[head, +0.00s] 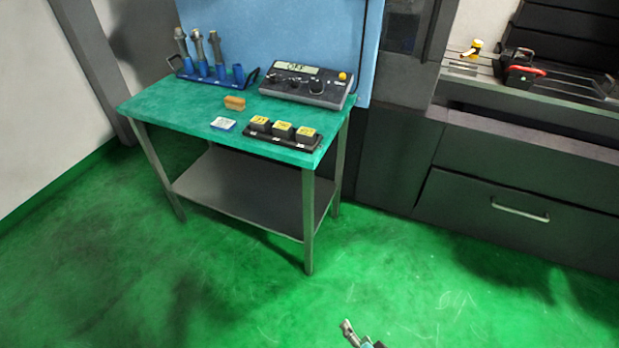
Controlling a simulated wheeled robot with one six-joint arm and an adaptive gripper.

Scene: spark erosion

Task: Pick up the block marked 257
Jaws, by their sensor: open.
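Three dark grey blocks with yellow marked tops sit in a row in a black tray (247,132) at the front right of the green-topped table. They are the left block (260,124), the middle block (282,130) and the right block (305,135). Their markings are too small to read, so I cannot tell which is 257. My gripper (362,338) shows only in part at the bottom edge, open, low in the picture and well apart from the table and blocks.
The table (170,108) also bears a blue holder (215,77) with tools, a grey meter box (305,85), a brush (235,103) and a small white-and-blue box (223,124). A dark machine (510,175) stands to the right. Green floor (400,270) before the table is clear.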

